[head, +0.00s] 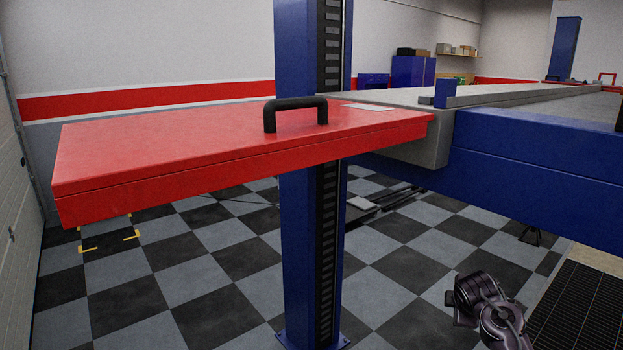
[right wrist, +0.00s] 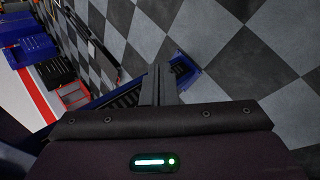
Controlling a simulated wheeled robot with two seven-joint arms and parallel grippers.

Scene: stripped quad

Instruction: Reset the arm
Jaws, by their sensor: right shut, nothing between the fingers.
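My right gripper (right wrist: 158,72) shows in the right wrist view, its fingers together and empty. It is over the checkered floor, with the blue post's base just behind its tips in the picture. In the head view part of my right arm (head: 488,312) shows at the lower right, below and apart from the red panel (head: 190,145); the fingers cannot be made out there. My left gripper is in neither view.
The red panel with a black handle (head: 296,104) juts out to the left in front of a blue post (head: 312,240). A blue lift beam (head: 540,170) runs across the right. A dark floor grate (head: 575,310) lies at the lower right. The checkered floor (head: 225,285) is open at left.

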